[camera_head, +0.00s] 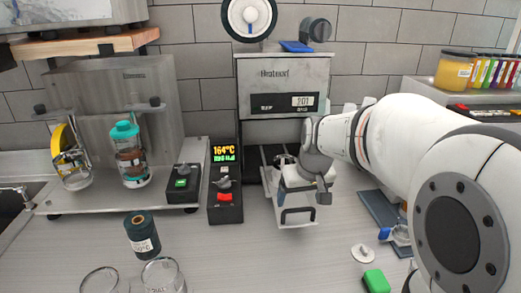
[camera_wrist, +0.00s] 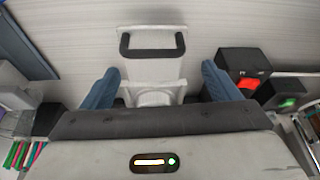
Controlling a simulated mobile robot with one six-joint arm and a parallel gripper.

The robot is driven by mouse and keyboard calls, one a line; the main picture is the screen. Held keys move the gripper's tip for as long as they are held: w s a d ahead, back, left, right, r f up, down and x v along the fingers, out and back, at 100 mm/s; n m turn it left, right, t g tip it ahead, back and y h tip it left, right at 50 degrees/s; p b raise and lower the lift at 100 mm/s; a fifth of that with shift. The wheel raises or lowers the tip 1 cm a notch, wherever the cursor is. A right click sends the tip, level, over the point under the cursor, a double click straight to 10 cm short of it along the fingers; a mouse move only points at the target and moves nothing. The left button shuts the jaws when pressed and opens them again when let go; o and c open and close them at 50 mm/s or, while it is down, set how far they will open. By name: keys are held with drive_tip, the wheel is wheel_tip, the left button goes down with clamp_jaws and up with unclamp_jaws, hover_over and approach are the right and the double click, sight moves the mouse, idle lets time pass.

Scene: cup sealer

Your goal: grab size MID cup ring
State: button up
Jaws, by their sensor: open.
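In the head view, my gripper (camera_head: 305,190) is over the pulled-out tray (camera_head: 298,221) of the sealing machine (camera_head: 283,85). In the wrist view, my gripper (camera_wrist: 162,84) points at the tray (camera_wrist: 152,68), with its two blue fingers wide apart and nothing held. A pale ring-like piece (camera_wrist: 153,97) sits on the tray between the fingers, partly hidden by the gripper body. I see no size mark on it, so I cannot tell whether it is the MID cup ring. The tray's dark handle (camera_wrist: 152,44) lies beyond the fingertips.
A black control box (camera_head: 224,185) with a red switch stands left of the tray. A second box (camera_head: 183,184) is further left. A white disc (camera_head: 362,253) and a green block (camera_head: 376,281) lie on the right. Clear cups (camera_head: 162,276) and a dark spool (camera_head: 142,236) stand front left.

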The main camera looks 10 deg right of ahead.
drive_tip(key=o, duration=0.3)
drive_tip(key=shift+n+t, duration=0.5)
drive_tip(key=w+p, duration=0.1)
drive_tip(key=w, duration=0.5)
drive_tip(key=w+p, duration=0.1)
drive_tip(key=w, duration=0.5)
drive_tip(key=w+d+p, duration=0.1)
drive_tip(key=w, duration=0.5)
drive_tip(key=shift+w+r+p, duration=0.15)
drive_tip(key=shift+p, duration=0.2)
drive_tip(key=shift+w+f, duration=0.2)
drive_tip(key=shift+w, duration=0.05)
drive_tip(key=shift+s+p+x, duration=0.2)
drive_tip(key=shift+p+x, duration=1.1)
drive_tip(key=shift+x, duration=2.4)
